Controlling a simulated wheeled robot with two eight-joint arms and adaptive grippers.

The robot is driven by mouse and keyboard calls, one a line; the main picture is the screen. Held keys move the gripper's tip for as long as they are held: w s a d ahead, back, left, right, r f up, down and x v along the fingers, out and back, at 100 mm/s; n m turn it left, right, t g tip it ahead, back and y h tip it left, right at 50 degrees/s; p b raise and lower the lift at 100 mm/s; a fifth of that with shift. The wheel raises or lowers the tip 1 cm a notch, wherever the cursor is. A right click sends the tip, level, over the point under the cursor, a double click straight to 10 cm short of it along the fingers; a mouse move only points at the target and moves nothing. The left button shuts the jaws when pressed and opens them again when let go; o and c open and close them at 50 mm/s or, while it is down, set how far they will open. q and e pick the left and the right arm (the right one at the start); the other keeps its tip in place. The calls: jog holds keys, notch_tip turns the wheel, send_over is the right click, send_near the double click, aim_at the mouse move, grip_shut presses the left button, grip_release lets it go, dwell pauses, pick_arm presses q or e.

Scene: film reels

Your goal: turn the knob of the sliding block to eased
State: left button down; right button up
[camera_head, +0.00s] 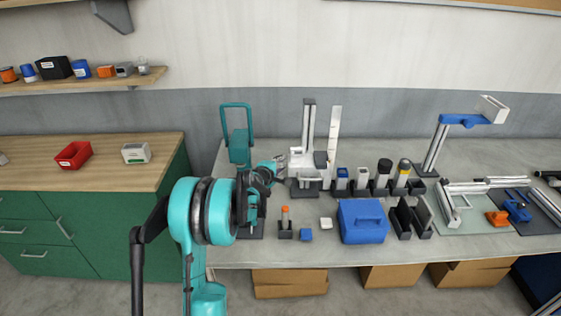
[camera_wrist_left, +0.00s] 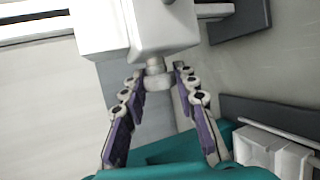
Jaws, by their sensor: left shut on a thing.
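The white sliding block (camera_head: 301,160) sits on a grey upright post (camera_head: 308,118) at the middle of the bench, and fills the top of the left wrist view (camera_wrist_left: 160,28). Its small pale knob (camera_wrist_left: 157,82) sticks out toward my left gripper. My left gripper (camera_head: 279,167) reaches the block's left side, with its purple-padded fingers (camera_wrist_left: 158,92) closed on the knob from both sides. The fingertips partly cover the knob, and I cannot read any marking or its setting. My right gripper is out of view.
A teal stand (camera_head: 236,118) rises just left of the block, partly behind my arm. A tall white strip (camera_head: 333,135) stands close on the right. A blue case (camera_head: 363,222) and an orange-topped item (camera_head: 285,221) lie in front. Several holders line the bench to the right.

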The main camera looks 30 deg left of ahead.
pick_arm(q)
jog(key=shift+n+g+h+p, duration=0.3)
jog(key=shift+g+h+p, duration=0.2)
jog(key=shift+g+p, duration=0.3)
jog(key=c, duration=1.1)
grip_release()
jog(key=shift+c, duration=0.2)
jog(key=v, duration=1.2)
jog(key=shift+r, duration=0.15)
jog(key=shift+w, duration=0.15)
